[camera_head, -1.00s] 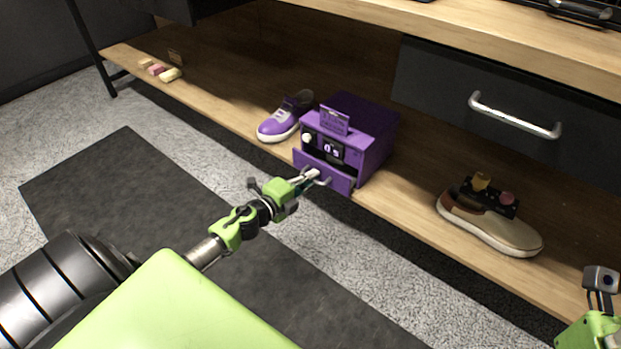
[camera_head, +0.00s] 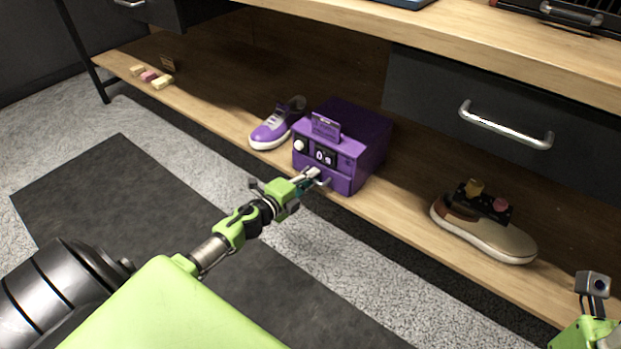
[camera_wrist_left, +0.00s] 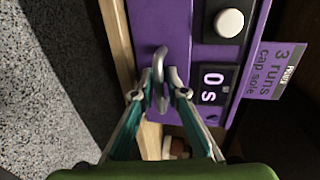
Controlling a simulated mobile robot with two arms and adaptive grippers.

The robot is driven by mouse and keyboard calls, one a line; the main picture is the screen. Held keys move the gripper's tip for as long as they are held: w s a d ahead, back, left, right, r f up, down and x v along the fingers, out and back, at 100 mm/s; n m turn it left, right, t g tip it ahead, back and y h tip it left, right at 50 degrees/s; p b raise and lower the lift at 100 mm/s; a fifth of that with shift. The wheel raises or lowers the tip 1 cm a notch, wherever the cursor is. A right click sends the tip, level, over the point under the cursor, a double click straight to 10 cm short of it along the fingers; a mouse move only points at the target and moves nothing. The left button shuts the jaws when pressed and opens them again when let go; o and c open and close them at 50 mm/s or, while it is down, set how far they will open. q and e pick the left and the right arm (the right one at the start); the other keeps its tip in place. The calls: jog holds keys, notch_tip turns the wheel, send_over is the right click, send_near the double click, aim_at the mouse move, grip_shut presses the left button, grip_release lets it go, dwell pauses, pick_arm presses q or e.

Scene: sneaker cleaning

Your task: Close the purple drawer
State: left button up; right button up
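The purple drawer (camera_head: 340,184) is at the bottom of the purple box (camera_head: 365,130) on the low wooden shelf. Its front looks flush with the box, with no open gap showing. In the left wrist view, the drawer front (camera_wrist_left: 150,28) bears a metal loop handle (camera_wrist_left: 160,60). My left gripper (camera_head: 306,178) is at the handle, and its fingertips close in on both sides of it in the left wrist view (camera_wrist_left: 160,85). Part of the drawer front is hidden behind the gripper. My right gripper's fingers are not visible; only part of that arm shows at lower right.
A purple sneaker (camera_head: 277,126) stands left of the box. A tan and brown shoe (camera_head: 490,238) stands to the right on the wooden shelf (camera_head: 400,205). Small blocks (camera_head: 150,77) lie far left. A dark drawer with a metal handle (camera_head: 505,128) hangs above the shelf.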

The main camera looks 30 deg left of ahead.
pick_arm(q)
jog(key=shift+s, duration=0.3)
jog(key=v, duration=1.1)
jog(key=shift+s+r, duration=0.15)
jog(key=shift+s, duration=0.05)
